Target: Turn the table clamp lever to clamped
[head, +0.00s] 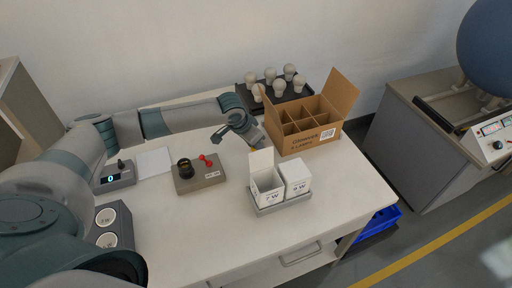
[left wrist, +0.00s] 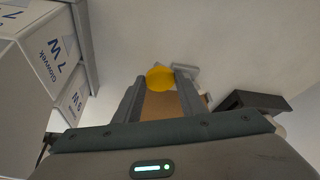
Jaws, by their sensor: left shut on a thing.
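My left gripper (head: 250,143) reaches across the table to just left of the open cardboard carton. In the left wrist view its two fingers (left wrist: 159,90) are shut on a yellow knob (left wrist: 160,77), which appears to be the clamp lever's end. A small grey metal piece (left wrist: 187,71) shows beside the knob. In the head view only a sliver of yellow shows by the fingertips. The rest of the lever is hidden, so I cannot tell its angle. My right gripper is not in view.
The divided cardboard carton (head: 312,138) stands close right of the gripper. Several bulbs (head: 280,88) stand on a black tray behind. Two white boxes (head: 296,174) sit in a grey holder in front.

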